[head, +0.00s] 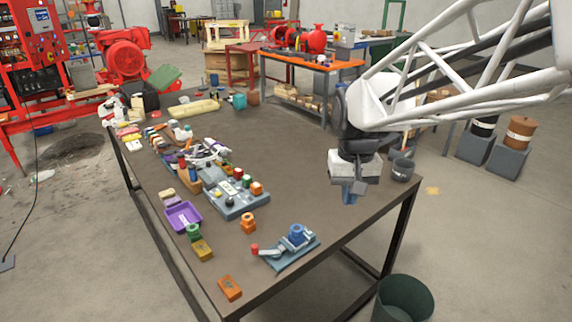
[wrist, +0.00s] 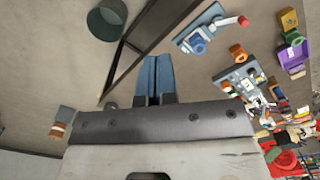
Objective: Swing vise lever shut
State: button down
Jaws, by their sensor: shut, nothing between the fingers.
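The vise (head: 290,252) has a blue-grey base plate and a blue round part on top, and it sits near the front edge of the table. Its pale lever (head: 268,252) sticks out to the left and ends in a red knob (head: 255,249). In the wrist view the vise (wrist: 198,36) is at the upper right, with the red knob (wrist: 243,21) pointing right. My gripper (head: 350,197) is above the table's right side, behind and to the right of the vise and apart from it. Its blue fingers (wrist: 154,75) are together and empty.
An orange block (head: 248,222) stands behind the lever, and another orange block (head: 230,288) lies at the front corner. A blue-grey tray (head: 236,211) of small parts and a purple bin (head: 183,216) are to the left. A dark bin (head: 404,299) stands on the floor.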

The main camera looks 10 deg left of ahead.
jog(key=w+a+f+n+g, duration=0.1)
jog(key=w+a+f, duration=0.4)
jog(key=a, duration=0.4)
jog(key=w+a+f+g+h, duration=0.1)
jog(key=w+a+f, duration=0.4)
jog(key=a, duration=0.4)
jog(key=w+a+f+n+g, duration=0.1)
jog(key=w+a+f, duration=0.5)
jog(key=a, duration=0.3)
jog(key=shift+w+a+n+g+h, duration=0.15)
jog(key=shift+w+n+g+h, duration=0.2)
jog(key=shift+w, duration=0.45)
jog(key=shift+f, duration=0.1)
jog(key=x, duration=1)
jog(key=shift+s+d, duration=0.25)
jog(key=shift+s, duration=0.3)
jog(key=shift+s+d, duration=0.2)
jog(key=shift+s, duration=0.35)
jog(key=shift+s+d, duration=0.3)
jog(key=shift+s, duration=0.45)
